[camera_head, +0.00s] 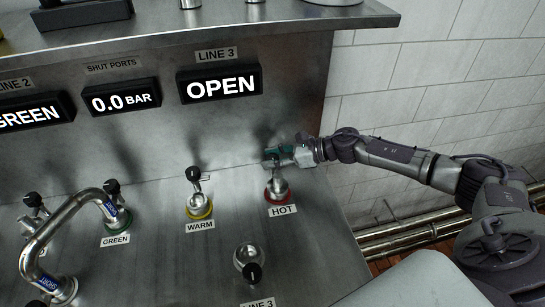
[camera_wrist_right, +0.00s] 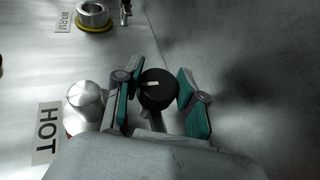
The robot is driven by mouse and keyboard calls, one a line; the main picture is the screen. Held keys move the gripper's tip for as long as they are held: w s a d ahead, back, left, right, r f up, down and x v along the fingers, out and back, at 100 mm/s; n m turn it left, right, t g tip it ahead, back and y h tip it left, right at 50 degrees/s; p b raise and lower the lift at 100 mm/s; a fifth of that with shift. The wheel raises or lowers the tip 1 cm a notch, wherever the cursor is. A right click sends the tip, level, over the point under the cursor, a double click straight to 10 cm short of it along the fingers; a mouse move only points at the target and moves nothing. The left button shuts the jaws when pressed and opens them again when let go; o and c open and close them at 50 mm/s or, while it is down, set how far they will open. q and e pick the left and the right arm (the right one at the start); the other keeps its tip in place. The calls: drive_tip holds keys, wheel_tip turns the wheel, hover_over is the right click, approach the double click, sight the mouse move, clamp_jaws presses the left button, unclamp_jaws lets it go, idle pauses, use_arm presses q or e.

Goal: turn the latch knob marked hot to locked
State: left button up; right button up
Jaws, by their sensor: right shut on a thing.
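The hot port (camera_head: 277,187) is a metal fitting with a red ring, above a label reading HOT (camera_head: 283,210) at the right of the steel panel. In the right wrist view its round metal top (camera_wrist_right: 86,103) stands beside the HOT label (camera_wrist_right: 47,132). A black latch knob (camera_wrist_right: 158,88) with a white mark sits between the teal fingers of my right gripper (camera_wrist_right: 160,97). In the head view my right gripper (camera_head: 274,157) is shut on this knob just above the hot port and hides it. My left gripper is not in view.
The warm port (camera_head: 199,207) with a yellow ring and the green port (camera_head: 115,219) stand to the left. A bent metal pipe (camera_head: 60,233) arches at far left. The LINE 3 display (camera_head: 220,84) reads OPEN.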

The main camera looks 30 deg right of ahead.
drive_tip(key=shift+r+m+t+h+p, duration=0.15)
drive_tip(key=shift+m+t+h+p, duration=0.3)
drive_tip(key=shift+p, duration=0.35)
drive_tip(key=m+t+h+p, duration=0.2)
drive_tip(key=m+h+p, duration=0.2)
drive_tip(key=p, duration=0.2)
drive_tip(key=m+t+h+p, duration=0.2)
drive_tip(key=m+h+p, duration=0.3)
drive_tip(key=p, duration=0.2)
drive_tip(key=shift+a+r, duration=0.15)
drive_tip(key=shift+m+h+p, duration=0.85)
drive_tip(key=shift+h+p, duration=0.05)
drive_tip(key=shift+h, duration=0.25)
drive_tip(key=shift+f+m+h+p, duration=0.2)
drive_tip(key=shift+m+h+p, duration=0.15)
drive_tip(key=shift+m+h, duration=0.5)
drive_tip(key=m+g+h, duration=0.1)
drive_tip(key=m+h, duration=0.1)
drive_tip(key=shift+f+h, duration=0.1)
drive_tip(key=shift+h, duration=0.25)
drive_tip(key=shift+m+g+h, duration=0.75)
drive_tip(key=shift+m+h, duration=0.45)
drive_tip(key=shift+m, duration=0.05)
drive_tip(key=o, duration=0.9)
